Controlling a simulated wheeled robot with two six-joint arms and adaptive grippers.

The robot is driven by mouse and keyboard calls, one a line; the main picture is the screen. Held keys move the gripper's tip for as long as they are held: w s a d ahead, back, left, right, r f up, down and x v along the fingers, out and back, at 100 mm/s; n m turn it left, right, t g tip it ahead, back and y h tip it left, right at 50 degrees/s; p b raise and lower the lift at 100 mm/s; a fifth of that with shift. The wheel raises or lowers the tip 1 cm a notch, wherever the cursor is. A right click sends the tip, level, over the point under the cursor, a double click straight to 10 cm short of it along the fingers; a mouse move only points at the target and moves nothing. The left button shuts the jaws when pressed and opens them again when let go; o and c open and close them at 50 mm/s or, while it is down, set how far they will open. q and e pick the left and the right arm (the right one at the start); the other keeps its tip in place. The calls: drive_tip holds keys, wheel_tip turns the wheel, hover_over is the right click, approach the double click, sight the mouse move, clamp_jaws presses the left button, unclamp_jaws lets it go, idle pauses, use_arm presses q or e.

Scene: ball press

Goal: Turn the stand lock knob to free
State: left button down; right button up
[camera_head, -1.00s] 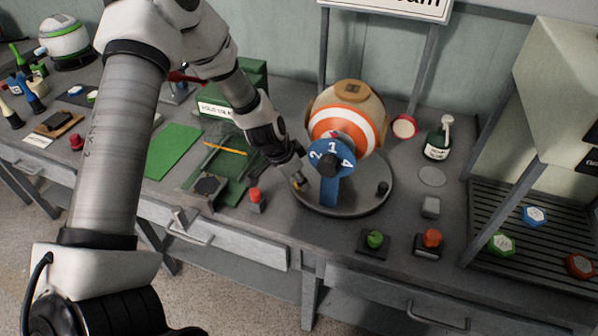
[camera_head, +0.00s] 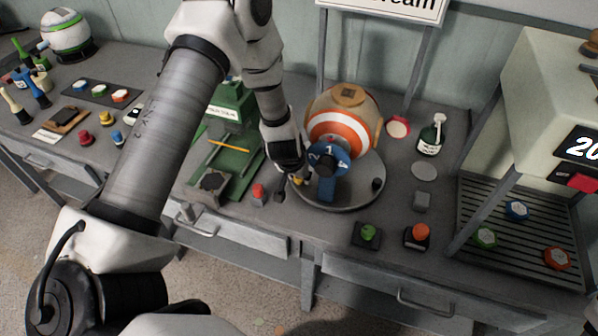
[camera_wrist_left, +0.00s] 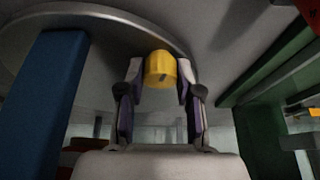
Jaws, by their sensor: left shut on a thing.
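The stand is a round grey disc (camera_head: 345,196) carrying a striped orange-and-white ball (camera_head: 340,128) and a blue post (camera_head: 327,187) with a numbered blue dial (camera_head: 327,158). A small yellow knob (camera_head: 298,181) sits at the disc's left front edge, mostly hidden by the gripper in the head view. My left gripper (camera_head: 296,177) is at this knob. In the left wrist view, the yellow knob (camera_wrist_left: 161,70) is between the two fingertips, which are shut on it; a short dark mark shows on its face. My right gripper is not in view.
A black knob (camera_head: 377,184) stands on the disc's right side. Green (camera_head: 368,233) and orange (camera_head: 417,233) buttons are in front. A green press (camera_head: 232,135) and a red button (camera_head: 259,193) are close left of the gripper. A bottle (camera_head: 431,138) stands at right.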

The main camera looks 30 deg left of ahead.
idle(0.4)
use_arm(q)
drive_tip(key=c, duration=0.8)
unclamp_jaws()
drive_tip(key=shift+f, duration=0.1)
drive_tip(key=shift+o, duration=0.2)
drive_tip(key=shift+s+r, duration=0.15)
drive_tip(key=shift+r, duration=0.3)
drive_tip(key=s, duration=0.4)
drive_tip(key=s+d, duration=0.1)
drive_tip(key=s, duration=0.3)
drive_tip(key=s+d, duration=0.1)
drive_tip(key=s, duration=0.3)
drive_tip(key=shift+d+r, duration=0.1)
drive_tip(key=shift+d, duration=0.1)
